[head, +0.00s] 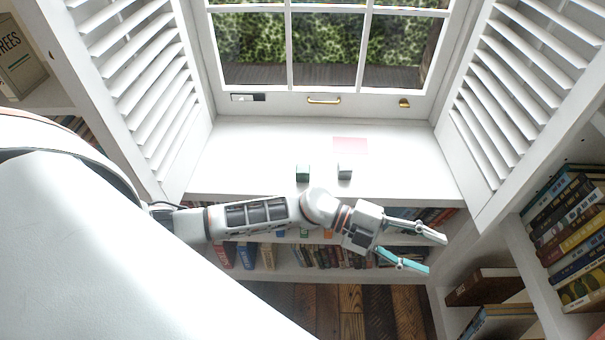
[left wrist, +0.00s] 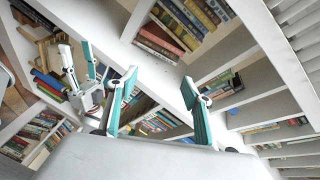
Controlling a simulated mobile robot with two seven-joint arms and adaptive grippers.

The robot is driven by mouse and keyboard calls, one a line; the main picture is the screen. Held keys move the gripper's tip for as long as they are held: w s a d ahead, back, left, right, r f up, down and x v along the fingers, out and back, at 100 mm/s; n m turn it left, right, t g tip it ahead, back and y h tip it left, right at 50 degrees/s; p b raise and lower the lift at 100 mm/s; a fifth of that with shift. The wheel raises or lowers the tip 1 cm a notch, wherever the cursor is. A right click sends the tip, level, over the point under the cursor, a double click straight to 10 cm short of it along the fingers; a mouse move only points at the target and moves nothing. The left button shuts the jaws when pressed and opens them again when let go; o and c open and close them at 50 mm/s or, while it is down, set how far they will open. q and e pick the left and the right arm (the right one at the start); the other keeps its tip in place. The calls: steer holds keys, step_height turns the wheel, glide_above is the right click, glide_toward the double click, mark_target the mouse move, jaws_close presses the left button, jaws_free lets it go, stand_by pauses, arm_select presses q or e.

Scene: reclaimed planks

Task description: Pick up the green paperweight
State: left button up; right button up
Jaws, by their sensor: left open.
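The green paperweight (head: 303,173) is a small dark green block on the white window sill, near its front edge. My left gripper (head: 438,254) is open and empty, in front of the sill and to the right of the paperweight, clearly apart from it. Its two teal-padded fingers also show in the left wrist view (left wrist: 160,90), with nothing between them. My right gripper (left wrist: 80,68) shows small at the left of the left wrist view, its fingers apart. The paperweight does not show in the left wrist view.
A grey-white block (head: 345,171) stands just right of the green one. A pink sheet (head: 350,145) lies behind it. The white sill (head: 240,150) is otherwise mostly clear. Louvred shutters (head: 140,75) flank it on both sides, and bookshelves (head: 340,277) lie below.

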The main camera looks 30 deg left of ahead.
arm_select(q)
steer(key=w+a+f+m+g+y, duration=0.2)
steer(key=a+f+m+g+y, duration=0.1)
steer(key=a+f+m+y, duration=0.15)
steer(key=r+n+y, duration=0.1)
steer(key=n+y, duration=0.2)
steer(key=y, duration=0.9)
glide_above(303, 169)
steer(key=shift+a, duration=0.3)
steer(key=f, duration=0.7)
steer(key=shift+w+d+f, duration=0.1)
steer(key=shift+d+f, duration=0.1)
steer(key=shift+d, duration=0.05)
steer(key=c, duration=1.4)
